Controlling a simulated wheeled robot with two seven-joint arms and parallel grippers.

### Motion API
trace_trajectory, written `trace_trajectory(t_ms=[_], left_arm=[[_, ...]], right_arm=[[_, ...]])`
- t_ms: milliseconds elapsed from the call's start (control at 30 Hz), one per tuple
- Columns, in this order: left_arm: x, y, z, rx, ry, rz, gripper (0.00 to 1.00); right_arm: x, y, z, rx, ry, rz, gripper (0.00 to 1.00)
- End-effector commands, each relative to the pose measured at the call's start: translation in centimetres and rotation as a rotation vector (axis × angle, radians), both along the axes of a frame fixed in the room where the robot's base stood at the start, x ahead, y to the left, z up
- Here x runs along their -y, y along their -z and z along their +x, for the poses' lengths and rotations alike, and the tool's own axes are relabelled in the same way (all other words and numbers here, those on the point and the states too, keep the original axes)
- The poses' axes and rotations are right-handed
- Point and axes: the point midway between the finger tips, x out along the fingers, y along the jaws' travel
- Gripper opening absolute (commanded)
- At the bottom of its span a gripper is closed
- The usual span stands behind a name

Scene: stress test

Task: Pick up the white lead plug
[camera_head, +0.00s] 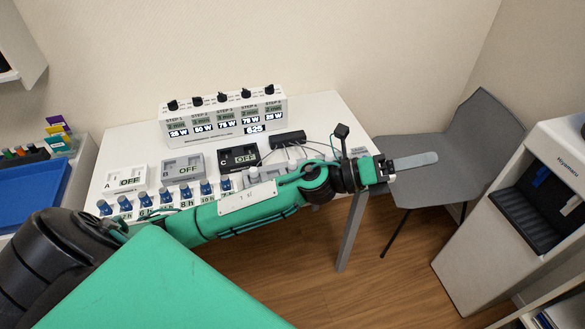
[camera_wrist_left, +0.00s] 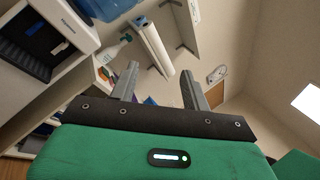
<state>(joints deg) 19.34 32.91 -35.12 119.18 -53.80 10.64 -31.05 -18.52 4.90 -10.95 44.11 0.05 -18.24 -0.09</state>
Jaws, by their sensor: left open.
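My left gripper (camera_head: 412,161) is stretched out to the right past the table's right edge, above the grey chair. In the left wrist view its two fingers (camera_wrist_left: 160,85) stand apart with nothing between them. I cannot make out the white lead plug for certain. Thin dark leads run from a black box (camera_head: 288,138) at the table's right side, and my left arm hides part of that area. The gripper is well to the right of the box. My right gripper is in neither view.
The white table (camera_head: 325,108) carries a white device with knobs (camera_head: 222,116), units A, B and C showing OFF (camera_head: 240,157), and a row of blue-capped bottles (camera_head: 186,191). A grey chair (camera_head: 440,150) and a white dispenser (camera_head: 510,210) stand right. A blue tray (camera_head: 30,190) is left.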

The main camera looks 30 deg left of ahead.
Motion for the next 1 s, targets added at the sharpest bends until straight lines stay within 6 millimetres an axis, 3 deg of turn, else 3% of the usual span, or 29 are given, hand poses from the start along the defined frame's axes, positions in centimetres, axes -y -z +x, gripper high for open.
trace_trajectory(t_ms=[167,267,367,467,600,800,900,1000], left_arm=[[1.4,2.3,-0.7,0.313,0.196,0.412,0.48],[0.4,4.7,-0.5,0.453,0.307,0.652,0.48],[-2.1,7.1,0.3,0.563,0.418,0.896,0.48],[-6.1,9.2,1.6,0.636,0.531,1.144,0.48],[-13.7,10.7,3.6,0.664,0.693,1.485,0.48],[-24.9,9.6,5.3,0.568,0.893,1.855,0.48],[-28.4,8.6,5.4,0.508,0.957,1.953,0.48],[-30.3,8.1,5.3,0.47,0.992,2.001,0.48]], right_arm=[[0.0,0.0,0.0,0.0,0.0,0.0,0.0],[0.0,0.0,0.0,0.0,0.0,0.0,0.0],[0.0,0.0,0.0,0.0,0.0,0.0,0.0],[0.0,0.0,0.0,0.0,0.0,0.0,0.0],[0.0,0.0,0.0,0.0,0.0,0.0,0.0],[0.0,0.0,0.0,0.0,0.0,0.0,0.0],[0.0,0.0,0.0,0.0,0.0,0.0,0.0],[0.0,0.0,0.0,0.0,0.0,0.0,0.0]])
